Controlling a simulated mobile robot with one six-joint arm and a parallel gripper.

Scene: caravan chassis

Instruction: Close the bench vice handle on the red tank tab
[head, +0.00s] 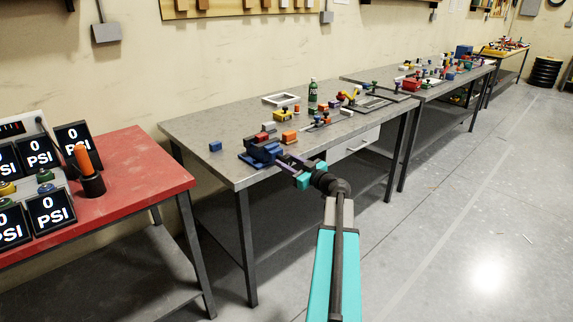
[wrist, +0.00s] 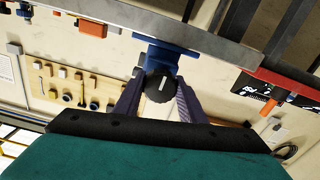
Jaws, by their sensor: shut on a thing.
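The blue bench vice (head: 258,155) sits at the near front edge of the first grey workbench. My gripper (head: 286,160) reaches it from the front right, its purple fingers at the vice's handle end. In the wrist view the vice (wrist: 172,54) hangs at the bench edge, and its round black handle knob (wrist: 160,87) with a white mark lies between my purple fingers (wrist: 158,97). The fingers are shut on the knob. A small red block (head: 262,138) stands just behind the vice; I cannot tell whether it is the tank tab or whether it is between the jaws.
A red table (head: 135,155) with PSI displays stands at the left. The floor (head: 470,200) at the right is clear.

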